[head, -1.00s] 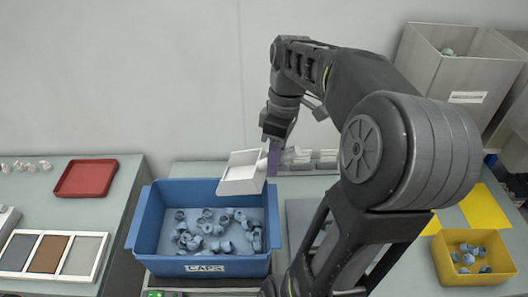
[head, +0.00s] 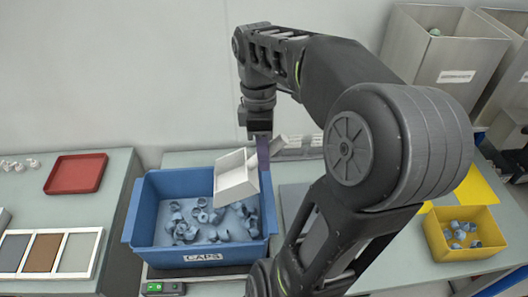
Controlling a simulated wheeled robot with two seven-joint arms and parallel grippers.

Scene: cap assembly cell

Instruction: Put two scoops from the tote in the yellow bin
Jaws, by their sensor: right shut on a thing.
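The blue tote (head: 137,218) labelled CAPS stands left of centre and holds many loose blue-grey caps (head: 200,220). My right gripper (head: 262,150) is shut on the white scoop (head: 236,177), whose square pan hangs tilted over the tote's back right part. The inside of the pan is mostly turned from view, so I cannot tell whether caps lie in it. The yellow bin (head: 438,246) at the right holds several blue-grey caps (head: 460,235). My left gripper is not in view.
A red tray (head: 76,173) and a framed tray of colour panels (head: 85,251) stand on the left table. Tall grey bins (head: 430,65) stand at the back right. A grey mat (head: 293,205) lies between tote and yellow bin, partly behind my right arm.

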